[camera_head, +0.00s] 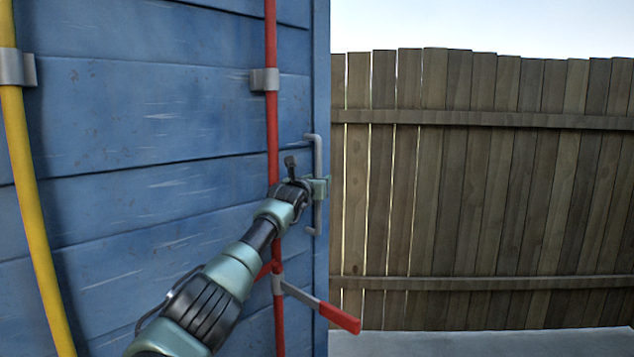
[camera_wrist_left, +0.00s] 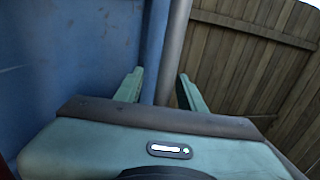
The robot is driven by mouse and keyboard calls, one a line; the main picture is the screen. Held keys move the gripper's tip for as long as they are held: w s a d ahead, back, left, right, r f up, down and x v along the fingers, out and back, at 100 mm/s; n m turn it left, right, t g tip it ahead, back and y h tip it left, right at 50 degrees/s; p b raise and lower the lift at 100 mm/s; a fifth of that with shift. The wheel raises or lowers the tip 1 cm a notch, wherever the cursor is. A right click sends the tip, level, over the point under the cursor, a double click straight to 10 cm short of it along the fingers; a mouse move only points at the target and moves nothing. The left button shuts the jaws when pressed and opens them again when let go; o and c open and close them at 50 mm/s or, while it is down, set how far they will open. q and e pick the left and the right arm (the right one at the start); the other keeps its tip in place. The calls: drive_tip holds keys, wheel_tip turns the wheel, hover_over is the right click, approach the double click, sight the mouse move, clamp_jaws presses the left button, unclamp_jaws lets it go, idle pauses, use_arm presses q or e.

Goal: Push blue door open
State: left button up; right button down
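The blue door (camera_head: 150,120) is a panelled, scuffed metal leaf filling the left half of the head view. It also shows at the left in the left wrist view (camera_wrist_left: 70,60). A grey vertical handle (camera_head: 318,155) is fixed near its right edge. My left gripper (camera_head: 320,188) is at the middle of this handle. In the left wrist view its two fingers (camera_wrist_left: 160,90) are apart, with the grey handle bar (camera_wrist_left: 176,45) between them, closer to the right finger. Contact with the bar is not clear. My right gripper is in neither view.
A red vertical rod (camera_head: 271,120) with a red-tipped lever (camera_head: 340,317) runs down the door beside my left arm. A yellow rod (camera_head: 28,190) stands further left. A wooden fence (camera_head: 480,190) stands at the right, with grey ground (camera_head: 480,344) before it.

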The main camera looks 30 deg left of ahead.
use_arm(q)
drive_tip(key=s+d+b, duration=0.1)
drive_tip(key=s+b, duration=0.6)
drive_tip(key=shift+s+d, duration=0.2)
drive_tip(key=shift+s, duration=0.15)
drive_tip(key=shift+f, duration=0.15)
idle(0.5)
